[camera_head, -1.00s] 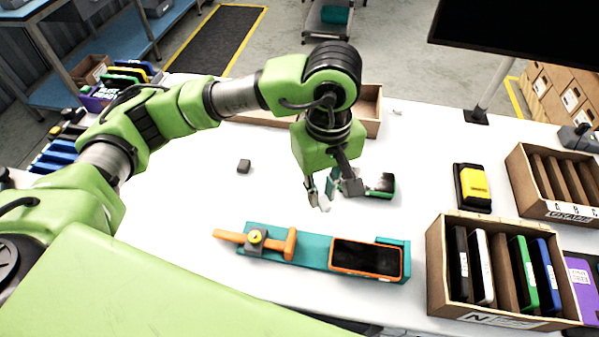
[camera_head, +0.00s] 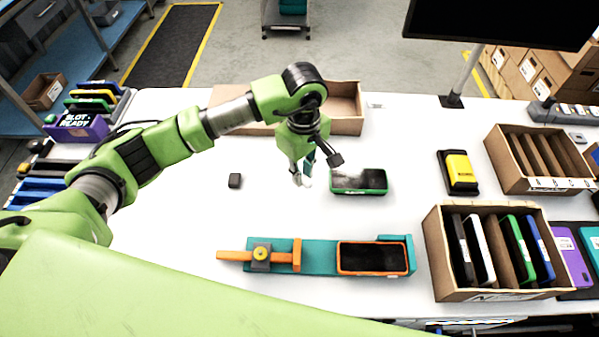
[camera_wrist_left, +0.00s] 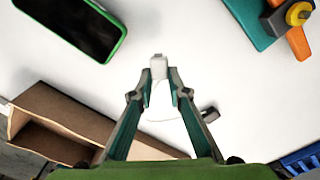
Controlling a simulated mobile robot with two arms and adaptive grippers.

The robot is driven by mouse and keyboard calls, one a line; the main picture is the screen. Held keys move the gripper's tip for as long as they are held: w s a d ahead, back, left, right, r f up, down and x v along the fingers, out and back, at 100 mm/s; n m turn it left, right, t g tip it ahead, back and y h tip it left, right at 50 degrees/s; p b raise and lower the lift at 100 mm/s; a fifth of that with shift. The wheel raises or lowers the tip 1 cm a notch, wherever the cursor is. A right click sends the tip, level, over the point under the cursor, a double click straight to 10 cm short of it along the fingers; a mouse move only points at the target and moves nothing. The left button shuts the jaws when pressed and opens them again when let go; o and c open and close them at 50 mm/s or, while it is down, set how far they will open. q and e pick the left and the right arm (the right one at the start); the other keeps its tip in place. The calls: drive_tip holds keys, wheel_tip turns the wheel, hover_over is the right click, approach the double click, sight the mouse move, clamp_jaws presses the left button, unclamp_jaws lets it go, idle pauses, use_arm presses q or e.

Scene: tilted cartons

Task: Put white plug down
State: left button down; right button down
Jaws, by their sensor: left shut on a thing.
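The white plug (camera_wrist_left: 158,67) is between the fingertips of my left gripper (camera_wrist_left: 159,80) in the left wrist view, with a thin white cable curving behind it. In the head view my left gripper (camera_head: 303,176) points down over the white table, left of the green-framed phone (camera_head: 358,181). The plug shows there only as a small pale spot (camera_head: 307,182) at the fingertips. I cannot tell whether it touches the table. My right gripper is not in view.
A teal fixture (camera_head: 318,256) with an orange clamp and an orange-framed phone (camera_head: 372,258) lies in front. An open cardboard box (camera_head: 346,124) stands behind the arm. A carton (camera_head: 500,291) with upright devices stands right.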

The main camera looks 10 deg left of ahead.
use_arm(q)
drive_tip(key=shift+w+a+f, duration=0.2)
drive_tip(key=shift+w+f, duration=0.15)
drive_tip(key=shift+f, duration=0.15)
drive_tip(key=shift+w+a+f, duration=0.2)
drive_tip(key=shift+w+f, duration=0.1)
drive_tip(key=shift+f, duration=0.2)
drive_tip(key=shift+w+a+f+p, duration=0.1)
drive_tip(key=shift+f+p, duration=0.25)
drive_tip(key=shift+p, duration=0.25)
wheel_tip(320, 180, down, 3)
drive_tip(key=shift+r+p, duration=0.2)
drive_tip(key=shift+p, duration=0.5)
drive_tip(key=shift+f, duration=0.1)
drive_tip(key=shift+f+b, duration=0.15)
drive_tip(key=shift+b, duration=0.15)
drive_tip(key=c, duration=1.9)
unclamp_jaws()
